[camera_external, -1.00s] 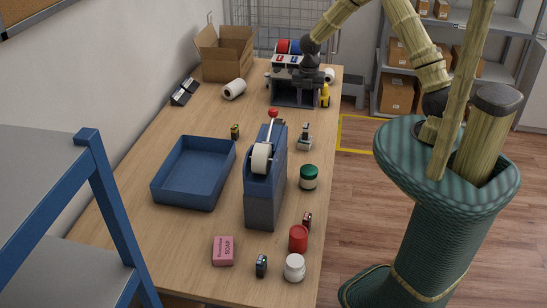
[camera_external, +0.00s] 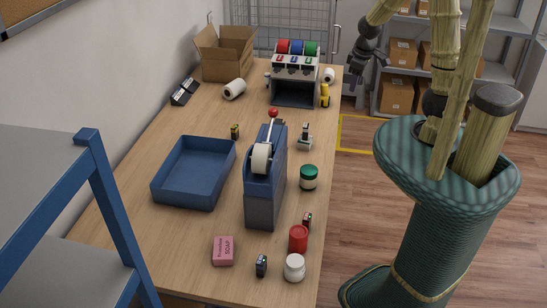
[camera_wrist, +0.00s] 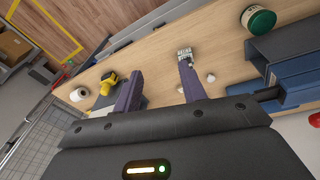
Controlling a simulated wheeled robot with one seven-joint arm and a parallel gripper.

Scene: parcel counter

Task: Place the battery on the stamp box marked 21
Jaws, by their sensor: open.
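My gripper (camera_external: 354,80) hangs off the right edge of the table, near its far end, open and empty. No number 21 is readable, and I cannot tell for sure which small item is the battery or the stamp box. Candidates are a small yellow-and-black item (camera_external: 235,131) behind the blue tray, a small dark item (camera_external: 261,265) at the near edge, and a small red-and-dark item (camera_external: 307,219) behind the red jar. A small grey-green device (camera_external: 304,138) shows also in the wrist view (camera_wrist: 185,54).
A tall blue-grey dispenser (camera_external: 265,185) stands mid-table beside the blue tray (camera_external: 160,190). A green-lidded jar (camera_external: 309,178), red jar (camera_external: 298,239), white jar (camera_external: 294,267) and pink soap box (camera_external: 223,251) stand nearby. A rack of coloured rolls (camera_external: 296,92) and a yellow tool (camera_external: 325,95) stand far back.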

